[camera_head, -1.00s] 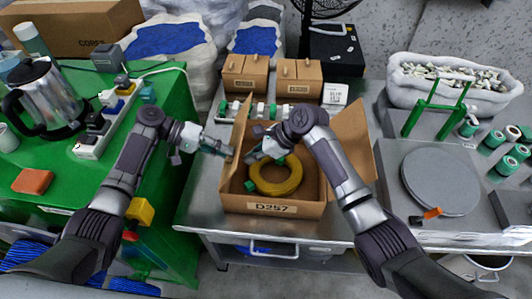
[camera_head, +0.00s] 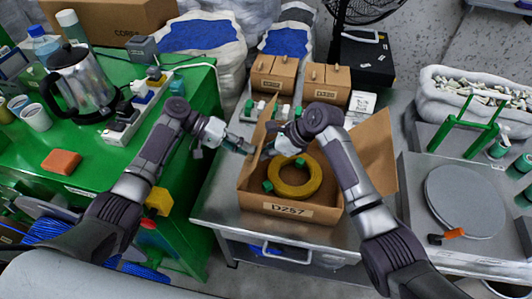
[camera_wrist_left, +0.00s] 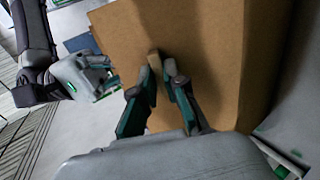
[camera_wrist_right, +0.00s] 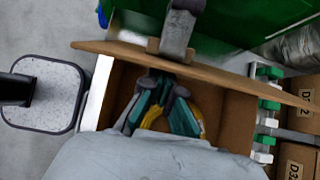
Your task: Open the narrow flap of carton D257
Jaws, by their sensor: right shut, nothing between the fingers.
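Carton D257 (camera_head: 290,211) stands open on the grey bench with a yellow cable coil (camera_head: 312,188) and a green piece inside. Its left flap (camera_head: 262,135) stands up, tilted; its right flap (camera_head: 378,150) leans outward. My left gripper (camera_head: 249,151) is at the outer face of the left flap. In the left wrist view its fingers are close around a small tan tab (camera_wrist_left: 154,64) on that flap (camera_wrist_left: 205,50). My right gripper (camera_head: 268,150) is shut and empty over the carton's inside, beside the left flap; in the right wrist view the fingertips (camera_wrist_right: 163,84) point into the carton.
Small cartons (camera_head: 272,75) and green-and-white parts stand behind the carton. A round grey plate (camera_head: 465,200) and a sack of parts (camera_head: 470,92) are at right. A green table (camera_head: 90,185) with a kettle (camera_head: 78,85) is at left.

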